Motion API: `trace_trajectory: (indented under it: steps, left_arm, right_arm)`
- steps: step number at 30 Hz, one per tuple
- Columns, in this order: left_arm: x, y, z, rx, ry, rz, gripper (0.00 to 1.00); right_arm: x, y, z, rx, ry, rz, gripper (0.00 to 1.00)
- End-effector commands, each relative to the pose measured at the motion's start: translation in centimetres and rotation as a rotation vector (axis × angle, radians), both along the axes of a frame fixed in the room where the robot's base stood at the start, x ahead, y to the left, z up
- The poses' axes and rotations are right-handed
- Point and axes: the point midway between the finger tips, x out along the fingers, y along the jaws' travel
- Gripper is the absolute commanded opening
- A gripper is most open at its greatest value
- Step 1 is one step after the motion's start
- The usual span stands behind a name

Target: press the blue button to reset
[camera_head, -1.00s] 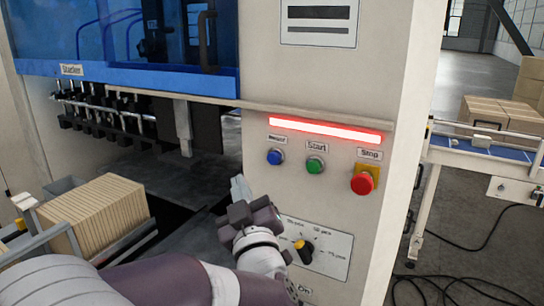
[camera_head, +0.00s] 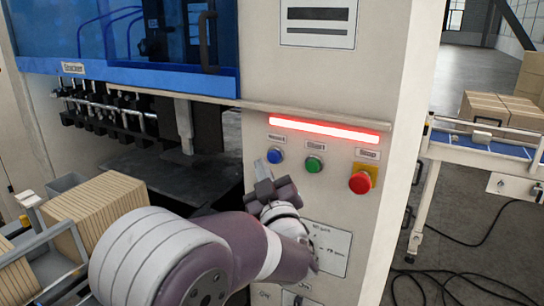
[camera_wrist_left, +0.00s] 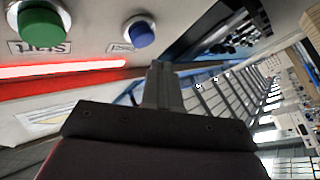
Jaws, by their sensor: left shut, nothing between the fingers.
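The blue button (camera_head: 275,156) sits on the beige machine panel under a label that seems to read Reset. It also shows in the left wrist view (camera_wrist_left: 141,32), at the top and a little left of the fingers. My left gripper (camera_head: 262,168) is shut and empty. Its fingertips are just below and left of the blue button in the head view. They look close to the panel, but I cannot tell the exact gap. The left gripper's shut fingers also show in the left wrist view (camera_wrist_left: 160,75). My right gripper is not in view.
A green button (camera_head: 314,164) is right of the blue one, and a red stop button (camera_head: 360,183) on a yellow base is further right. A red light bar (camera_head: 325,130) glows above them.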

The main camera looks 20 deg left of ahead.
Motion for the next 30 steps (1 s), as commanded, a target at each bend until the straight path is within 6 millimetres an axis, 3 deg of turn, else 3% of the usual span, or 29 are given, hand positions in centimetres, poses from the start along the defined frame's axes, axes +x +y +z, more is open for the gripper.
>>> trace_trajectory:
  steps: [7, 30]
  left_arm:
    - [1.05, -0.13, -0.02, 0.001, 0.000, 0.001, 0.00]
    - [1.04, -0.13, 0.01, 0.000, -0.001, 0.000, 0.00]
  right_arm:
    - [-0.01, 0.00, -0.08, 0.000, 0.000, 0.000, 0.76]
    - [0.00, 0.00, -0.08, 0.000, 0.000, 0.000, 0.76]
